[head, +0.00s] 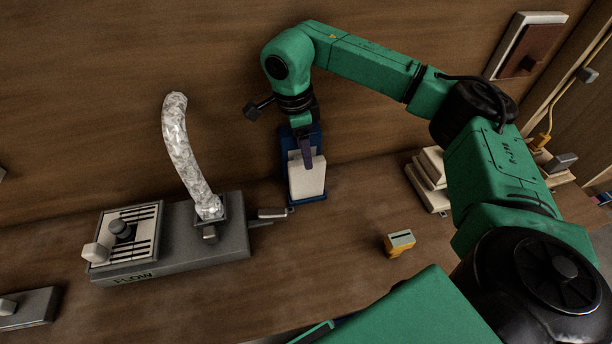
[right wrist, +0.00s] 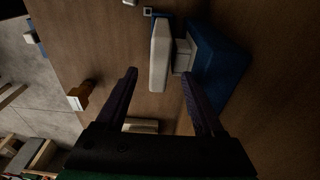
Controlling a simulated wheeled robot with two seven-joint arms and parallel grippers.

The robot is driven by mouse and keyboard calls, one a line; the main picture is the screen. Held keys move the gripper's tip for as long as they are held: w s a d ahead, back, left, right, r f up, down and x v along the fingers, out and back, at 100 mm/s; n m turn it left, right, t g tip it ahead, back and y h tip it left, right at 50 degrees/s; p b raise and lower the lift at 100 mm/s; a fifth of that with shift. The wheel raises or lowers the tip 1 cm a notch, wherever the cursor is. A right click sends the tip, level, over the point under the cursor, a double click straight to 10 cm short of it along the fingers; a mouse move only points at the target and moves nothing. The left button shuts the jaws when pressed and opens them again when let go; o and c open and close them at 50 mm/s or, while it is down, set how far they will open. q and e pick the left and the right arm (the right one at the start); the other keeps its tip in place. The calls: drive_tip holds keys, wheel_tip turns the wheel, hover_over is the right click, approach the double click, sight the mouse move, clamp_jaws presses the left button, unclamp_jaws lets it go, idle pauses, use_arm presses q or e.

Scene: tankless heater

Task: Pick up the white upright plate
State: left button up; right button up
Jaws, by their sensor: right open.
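The white upright plate (head: 307,178) stands on the blue holder (head: 322,140) against the wooden back wall. In the right wrist view the plate (right wrist: 160,54) is seen edge-on, with the blue holder (right wrist: 218,62) to its right and a pale block between them. My right gripper (head: 306,150) is directly above and at the plate's top in the head view. In the right wrist view its two dark fingers (right wrist: 159,82) are spread, with the plate's near end in front of the gap between them. The gripper is open and holds nothing. My left gripper is not in view.
A grey FLOW unit (head: 195,250) with a silver hose (head: 186,150) stands left of the holder. Stacked pale plates (head: 428,180) sit at right, partly behind my arm. The wall is close behind the holder.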

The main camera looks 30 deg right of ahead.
sight(307, 181)
drive_tip(key=f, duration=0.2)
drive_tip(key=f+p, duration=0.1)
drive_tip(key=shift+s+d+f, duration=0.2)
drive_tip(key=shift+d, duration=0.05)
drive_tip(key=shift+f+b, duration=0.25)
drive_tip(key=shift+b, duration=0.1)
drive_tip(key=shift+w, duration=0.1)
clamp_jaws()
